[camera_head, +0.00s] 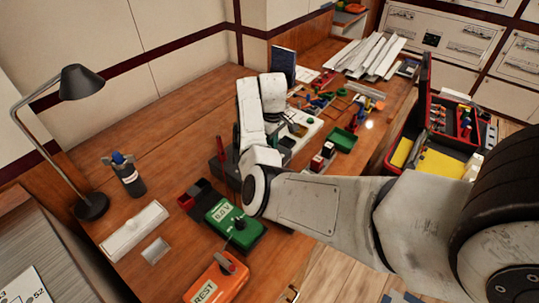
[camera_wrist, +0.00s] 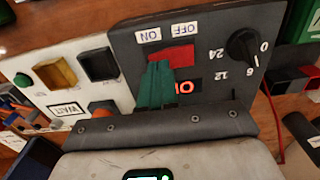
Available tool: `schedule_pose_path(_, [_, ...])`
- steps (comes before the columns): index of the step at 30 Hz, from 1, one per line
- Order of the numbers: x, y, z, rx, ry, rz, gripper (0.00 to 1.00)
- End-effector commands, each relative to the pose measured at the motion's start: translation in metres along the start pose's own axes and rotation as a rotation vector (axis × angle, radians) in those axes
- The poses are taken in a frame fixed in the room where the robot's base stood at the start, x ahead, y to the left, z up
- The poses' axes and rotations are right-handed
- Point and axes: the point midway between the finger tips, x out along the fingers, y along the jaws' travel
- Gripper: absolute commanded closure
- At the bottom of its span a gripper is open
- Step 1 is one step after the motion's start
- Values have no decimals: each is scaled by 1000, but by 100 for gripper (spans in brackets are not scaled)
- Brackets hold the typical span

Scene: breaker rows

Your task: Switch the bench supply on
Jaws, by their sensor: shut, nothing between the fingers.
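The bench supply (camera_wrist: 210,42) is a dark panel in the wrist view, seen upside down. In the head view my arm hides my gripper's tips.
A white panel (camera_wrist: 75,92) with green, yellow and black buttons stands beside the supply. A red wire (camera_wrist: 272,115) runs on its other side. A green box (camera_head: 236,226) and an orange box (camera_head: 217,279) stand nearer. A lamp (camera_head: 82,85) stands left. The bench's back left is clear.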

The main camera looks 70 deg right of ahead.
Motion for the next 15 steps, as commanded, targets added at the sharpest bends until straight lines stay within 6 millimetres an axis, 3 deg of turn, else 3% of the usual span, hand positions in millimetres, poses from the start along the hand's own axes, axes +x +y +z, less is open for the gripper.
schedule_pose_path(15, [8,0,0,0,0,-1,100])
